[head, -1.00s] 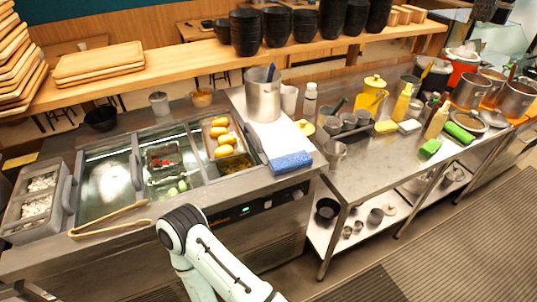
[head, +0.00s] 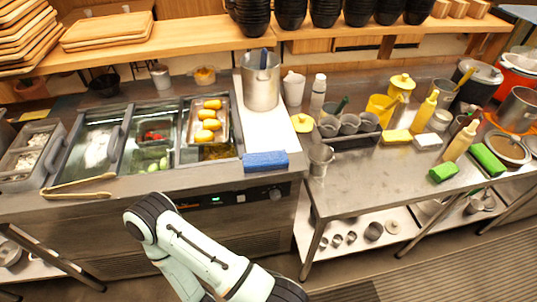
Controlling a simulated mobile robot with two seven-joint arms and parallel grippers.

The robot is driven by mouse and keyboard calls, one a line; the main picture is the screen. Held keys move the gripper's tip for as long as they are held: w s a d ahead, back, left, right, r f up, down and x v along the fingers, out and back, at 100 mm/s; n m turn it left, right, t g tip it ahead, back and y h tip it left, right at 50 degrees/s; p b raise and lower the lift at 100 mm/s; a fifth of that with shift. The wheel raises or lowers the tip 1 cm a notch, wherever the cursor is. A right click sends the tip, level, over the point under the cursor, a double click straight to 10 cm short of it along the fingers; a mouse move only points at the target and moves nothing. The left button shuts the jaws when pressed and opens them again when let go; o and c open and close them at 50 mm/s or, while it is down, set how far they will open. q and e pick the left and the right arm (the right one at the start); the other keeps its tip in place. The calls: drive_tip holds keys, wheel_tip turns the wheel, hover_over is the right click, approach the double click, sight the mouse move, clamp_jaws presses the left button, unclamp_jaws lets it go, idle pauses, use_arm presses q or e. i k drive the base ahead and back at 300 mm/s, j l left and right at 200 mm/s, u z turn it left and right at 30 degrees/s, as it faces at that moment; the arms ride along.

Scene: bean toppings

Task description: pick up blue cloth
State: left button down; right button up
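The blue cloth (head: 265,161) is a folded, speckled rectangle. It lies flat at the front edge of the counter, right of the food wells and in front of the tall steel pot (head: 261,82). A white arm of mine rises from the bottom middle of the head view, bent at a dark joint below and left of the cloth, apart from it. No gripper fingers show in the view, and nothing touches the cloth.
Wooden tongs (head: 78,187) lie at the counter's front left. Yellow items fill a tray (head: 190,130) left of the cloth. A steel cup (head: 320,160) stands to its right on the steel table (head: 375,170). A shelf (head: 200,48) with black bowls spans the back.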

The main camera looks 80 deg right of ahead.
sight(274, 159)
drive_tip(key=k+l+u, duration=0.2)
drive_tip(key=k, duration=0.3)
drive_tip(key=k+u, duration=0.2)
drive_tip(key=k, duration=0.3)
